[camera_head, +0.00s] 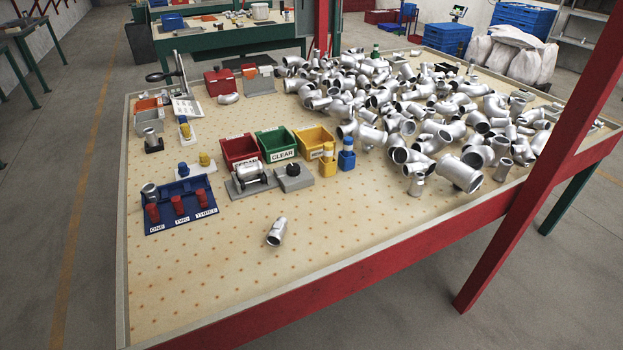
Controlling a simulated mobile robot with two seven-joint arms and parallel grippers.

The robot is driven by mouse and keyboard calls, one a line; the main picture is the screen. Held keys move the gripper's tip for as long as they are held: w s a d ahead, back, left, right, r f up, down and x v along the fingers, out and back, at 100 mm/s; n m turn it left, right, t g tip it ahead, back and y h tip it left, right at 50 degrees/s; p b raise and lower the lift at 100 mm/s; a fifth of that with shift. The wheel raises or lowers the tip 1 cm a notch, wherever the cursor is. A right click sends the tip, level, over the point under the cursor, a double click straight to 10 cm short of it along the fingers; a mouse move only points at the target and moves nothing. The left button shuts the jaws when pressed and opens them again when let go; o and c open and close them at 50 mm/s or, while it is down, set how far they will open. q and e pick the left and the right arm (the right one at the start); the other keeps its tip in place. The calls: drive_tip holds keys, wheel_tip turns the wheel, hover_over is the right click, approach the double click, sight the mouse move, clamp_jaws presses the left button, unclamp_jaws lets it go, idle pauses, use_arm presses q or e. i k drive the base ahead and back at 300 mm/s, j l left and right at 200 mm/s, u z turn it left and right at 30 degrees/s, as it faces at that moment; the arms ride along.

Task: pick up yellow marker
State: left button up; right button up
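A yellow marker (328,161) with a pale band stands upright on the pegboard-like table top, near the middle of the table. A similar blue marker (347,155) stands upright just to its right. A small yellow piece (204,159) also sits on a white base further left, so more than one small yellow thing is in view. Neither of my grippers is in the head view.
A yellow bin (314,139), a green CLEAR bin (275,145) and a red bin (239,151) stand beside the markers. A large heap of metal castings lies behind and right. A loose casting (276,232) lies in front. The front left of the table (190,290) is clear.

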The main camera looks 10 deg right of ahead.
sight(328, 147)
drive_tip(key=i+l+u, duration=0.1)
drive_tip(key=l+u, duration=0.35)
drive_tip(key=l, duration=0.35)
drive_tip(key=l+u, duration=0.45)
drive_tip(key=l, duration=0.3)
drive_tip(key=k, duration=0.05)
